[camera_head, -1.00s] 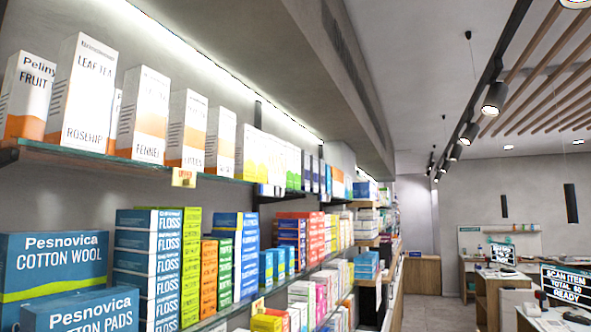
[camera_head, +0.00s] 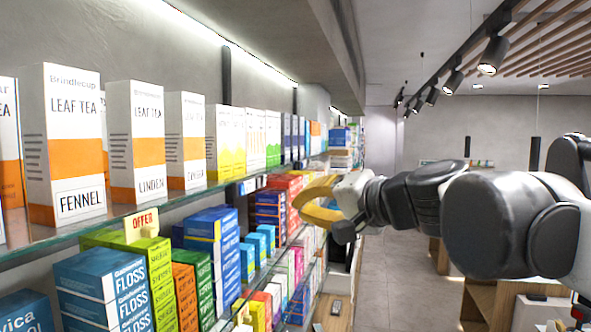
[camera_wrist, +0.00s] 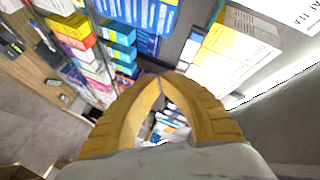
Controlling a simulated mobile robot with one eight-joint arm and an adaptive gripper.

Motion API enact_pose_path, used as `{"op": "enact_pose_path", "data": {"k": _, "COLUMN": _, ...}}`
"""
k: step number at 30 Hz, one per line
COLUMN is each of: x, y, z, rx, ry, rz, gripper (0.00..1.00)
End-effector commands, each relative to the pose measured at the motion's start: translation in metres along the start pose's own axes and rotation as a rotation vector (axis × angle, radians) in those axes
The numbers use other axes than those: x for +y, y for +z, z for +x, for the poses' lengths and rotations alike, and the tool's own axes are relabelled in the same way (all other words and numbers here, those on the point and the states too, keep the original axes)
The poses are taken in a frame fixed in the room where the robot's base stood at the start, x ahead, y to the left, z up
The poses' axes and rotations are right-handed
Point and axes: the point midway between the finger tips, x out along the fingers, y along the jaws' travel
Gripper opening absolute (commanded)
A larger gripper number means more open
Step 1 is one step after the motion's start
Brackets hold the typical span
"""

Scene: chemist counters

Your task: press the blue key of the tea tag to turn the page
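Leaf tea boxes (camera_head: 62,140), white and orange, stand in a row on the upper glass shelf in the head view. A yellow OFFER tag (camera_head: 141,225) hangs on the shelf edge below them. A small dark and white tag (camera_head: 249,185) sits farther along the same edge; a similar pale tag (camera_wrist: 190,47) shows in the wrist view. My gripper (camera_head: 300,203) has yellow fingers and is out in front of the shelves, beyond the OFFER tag. In the wrist view my gripper (camera_wrist: 160,76) has its fingertips together, with nothing between them.
Floss boxes (camera_head: 100,290) and other coloured packs fill the lower shelf. The glass shelf edge (camera_head: 110,225) runs along the left. A wooden counter (camera_head: 488,300) stands at the lower right. The aisle floor (camera_head: 385,270) between is clear.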

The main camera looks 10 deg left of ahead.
Motion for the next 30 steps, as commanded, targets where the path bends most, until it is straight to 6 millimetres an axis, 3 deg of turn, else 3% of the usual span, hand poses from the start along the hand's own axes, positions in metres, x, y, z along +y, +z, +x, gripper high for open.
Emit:
{"op": "enact_pose_path", "data": {"k": 4, "x": -0.015, "y": -0.008, "z": 0.002, "rx": 0.005, "ry": -0.018, "rz": 0.015, "gripper": 0.00}}
{"op": "enact_pose_path", "data": {"k": 17, "x": -0.016, "y": -0.007, "z": 0.004, "rx": 0.005, "ry": -0.020, "rz": 0.017, "gripper": 0.00}}
{"op": "enact_pose_path", "data": {"k": 30, "x": -0.040, "y": 0.015, "z": 0.046, "rx": 0.002, "ry": -0.021, "rz": 0.016, "gripper": 0.00}}
